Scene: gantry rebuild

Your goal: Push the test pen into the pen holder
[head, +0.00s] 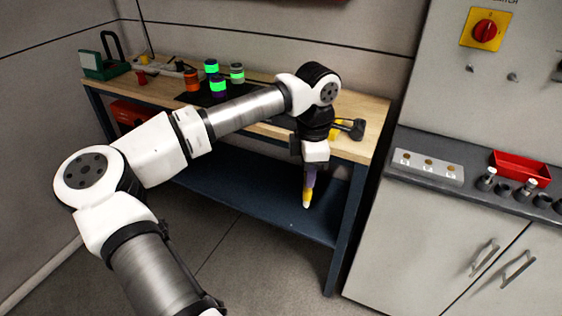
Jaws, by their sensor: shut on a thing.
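My gripper (310,178) hangs pointing down in front of the workbench. It is shut on the test pen (307,198), whose yellow lower part with a pale tip shows below the fingers. The pen is close to upright and in the air, with the bench's lower shelf behind it. The fingers hide its upper part. I cannot single out the pen holder for sure. Several short dark round pieces (503,189) stand in a row on the right counter, well apart from my gripper; one of them may be it.
The wooden workbench (372,112) carries green-banded cylinders (218,86), a black tool (350,128) and a green box (104,65). The grey counter (408,142) at right holds a switch block (428,166) and a red tray (520,167). Open floor lies in front of the bench.

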